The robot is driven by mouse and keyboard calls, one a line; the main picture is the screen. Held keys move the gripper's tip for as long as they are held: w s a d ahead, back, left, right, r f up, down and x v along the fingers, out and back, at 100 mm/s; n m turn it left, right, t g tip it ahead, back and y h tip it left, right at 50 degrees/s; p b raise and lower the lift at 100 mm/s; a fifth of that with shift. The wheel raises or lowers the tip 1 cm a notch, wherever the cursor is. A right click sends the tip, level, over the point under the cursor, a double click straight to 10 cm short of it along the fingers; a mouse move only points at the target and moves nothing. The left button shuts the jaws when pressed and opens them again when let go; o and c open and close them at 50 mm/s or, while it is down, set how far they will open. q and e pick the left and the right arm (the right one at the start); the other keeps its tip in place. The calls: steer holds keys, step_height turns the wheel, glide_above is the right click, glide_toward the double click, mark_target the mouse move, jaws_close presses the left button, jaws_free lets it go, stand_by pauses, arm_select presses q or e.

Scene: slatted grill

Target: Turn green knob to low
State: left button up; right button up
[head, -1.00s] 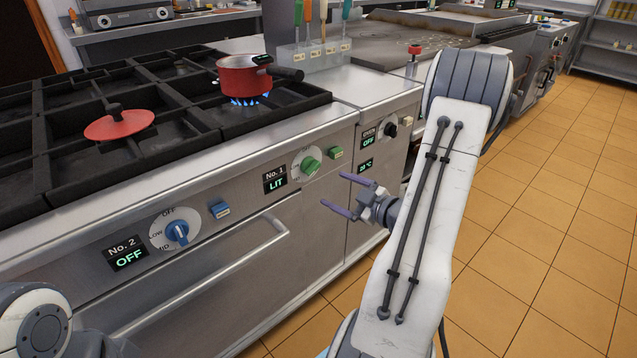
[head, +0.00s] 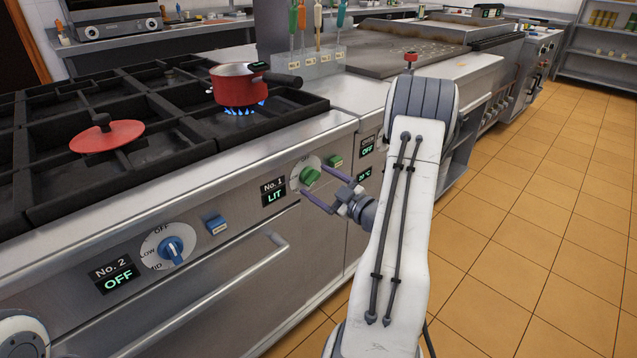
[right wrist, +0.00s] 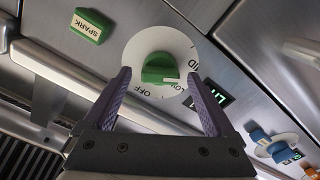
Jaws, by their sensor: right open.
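The green knob (head: 309,176) sits on a white dial on the stove front, beside the No. 1 display (head: 274,191), which reads LIT. My right gripper (head: 314,181) is open at the knob. In the right wrist view, the green knob (right wrist: 160,68) shows between the two purple fingers of my right gripper (right wrist: 158,74), with gaps on both sides. OFF and part of LOW show on its dial; I cannot tell the exact setting. My left gripper is out of view.
A red pot (head: 233,84) stands over a blue flame. A red lid (head: 106,136) lies on another burner. The green SPARK button (head: 335,161) is next to the dial. The blue knob (head: 171,250) and oven handle (head: 205,300) are to the left.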

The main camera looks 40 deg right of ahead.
steer(key=shift+w, duration=0.15)
steer(key=c, duration=1.4)
steer(key=m+p, duration=0.3)
steer(key=m, duration=0.1)
steer(key=shift+r, duration=0.1)
steer(key=shift+m+p, duration=1.05)
steer(key=shift+m, duration=0.85)
